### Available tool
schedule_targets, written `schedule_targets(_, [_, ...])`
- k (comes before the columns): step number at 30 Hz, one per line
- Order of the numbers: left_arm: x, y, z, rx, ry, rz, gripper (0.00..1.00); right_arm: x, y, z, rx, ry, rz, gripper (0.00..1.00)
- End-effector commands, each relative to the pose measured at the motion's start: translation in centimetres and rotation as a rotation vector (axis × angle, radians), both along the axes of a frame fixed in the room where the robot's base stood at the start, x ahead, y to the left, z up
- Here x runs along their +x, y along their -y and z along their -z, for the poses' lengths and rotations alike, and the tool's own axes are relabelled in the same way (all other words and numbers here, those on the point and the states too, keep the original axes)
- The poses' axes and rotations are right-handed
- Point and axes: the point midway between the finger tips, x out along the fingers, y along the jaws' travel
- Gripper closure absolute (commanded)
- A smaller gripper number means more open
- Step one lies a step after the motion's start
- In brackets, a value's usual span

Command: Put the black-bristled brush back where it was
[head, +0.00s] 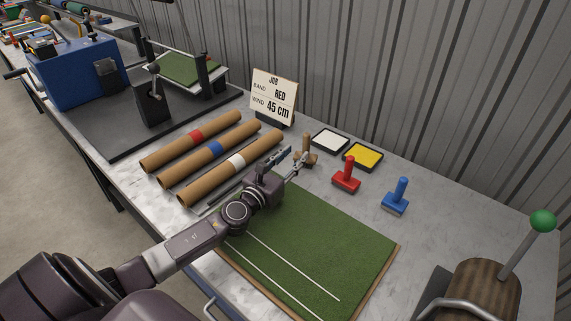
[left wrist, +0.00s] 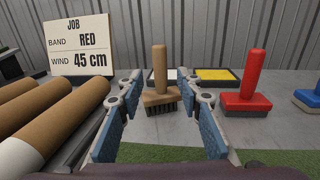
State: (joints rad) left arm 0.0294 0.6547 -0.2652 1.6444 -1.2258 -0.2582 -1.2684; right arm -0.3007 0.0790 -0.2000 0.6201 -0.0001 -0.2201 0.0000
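The black-bristled brush (head: 306,152) has a tan wooden handle and block and stands upright on the bench, bristles down, behind the turf mat. It also shows in the left wrist view (left wrist: 160,62), centred between the spread fingers. My left gripper (head: 286,160) is open and empty, low over the far edge of the mat. Its blue-padded fingers (left wrist: 160,112) point at the brush from the near side, with visible gaps on both sides. I cannot tell whether the fingertips reach past the brush's block. My right gripper is out of view.
A red stamp (head: 346,178) and a blue stamp (head: 397,197) stand to the right. White (head: 330,140) and yellow (head: 363,156) pads lie behind. Banded rolls (head: 205,160) lie left, by the job card (head: 274,97) reading RED, 45 cm. The green mat (head: 330,235) is in front.

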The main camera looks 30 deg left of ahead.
Motion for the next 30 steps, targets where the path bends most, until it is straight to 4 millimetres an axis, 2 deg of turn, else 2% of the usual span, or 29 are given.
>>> schedule_targets(3, [-2.2, 0.0, 0.2, 0.001, -0.002, 0.002, 0.67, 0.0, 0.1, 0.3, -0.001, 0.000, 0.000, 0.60])
schedule_targets(9, [-4.1, 0.0, 0.1, 0.000, -0.001, 0.001, 0.67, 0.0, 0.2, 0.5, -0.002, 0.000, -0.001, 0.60])
schedule_targets(30, [-4.6, 0.0, -0.2, 0.000, 0.000, 0.000, 0.67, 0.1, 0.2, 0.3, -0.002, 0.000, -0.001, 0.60])
